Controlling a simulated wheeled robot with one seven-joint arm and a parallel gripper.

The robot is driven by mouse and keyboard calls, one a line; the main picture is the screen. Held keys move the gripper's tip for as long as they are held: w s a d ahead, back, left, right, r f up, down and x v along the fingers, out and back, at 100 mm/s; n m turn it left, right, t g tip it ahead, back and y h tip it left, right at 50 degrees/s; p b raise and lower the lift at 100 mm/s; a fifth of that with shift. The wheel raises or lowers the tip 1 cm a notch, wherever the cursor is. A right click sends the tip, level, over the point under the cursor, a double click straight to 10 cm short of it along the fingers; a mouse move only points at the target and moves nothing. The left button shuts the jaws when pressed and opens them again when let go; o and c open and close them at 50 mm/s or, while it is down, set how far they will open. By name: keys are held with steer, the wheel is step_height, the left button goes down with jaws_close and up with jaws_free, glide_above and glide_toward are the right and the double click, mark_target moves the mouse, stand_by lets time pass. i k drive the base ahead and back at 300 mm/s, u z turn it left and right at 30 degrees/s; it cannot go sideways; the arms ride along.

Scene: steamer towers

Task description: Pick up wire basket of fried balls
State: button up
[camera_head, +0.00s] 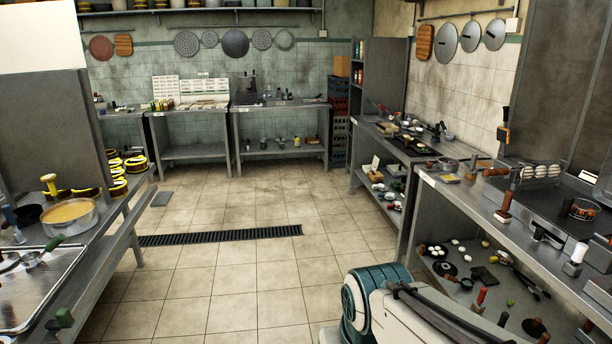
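A small round dark-rimmed basket with reddish-brown contents (584,209) sits on the dark cooking surface at the far right; it looks like the wire basket of fried balls, but single balls are too small to make out. A row of pale rounded things in a holder (540,171) lies behind it to the left, with a brown handle at its left end. My white and teal arm shows at the bottom centre right. My gripper is not in view, so its state is hidden.
A steel counter (450,188) runs along the right, with bottles and tools near its edge and a cluttered lower shelf. A left counter holds a pan of yellow food (68,213) and a tray (40,285). The tiled floor (225,270) between is clear.

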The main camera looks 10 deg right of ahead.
mark_target(569, 205)
steer(key=z, duration=0.35)
steer(key=i, duration=1.55)
steer(key=z, duration=1.6)
steer(key=i, duration=0.75)
steer(key=z, duration=1.25)
steer(key=i, duration=0.65)
steer(key=z, duration=0.35)
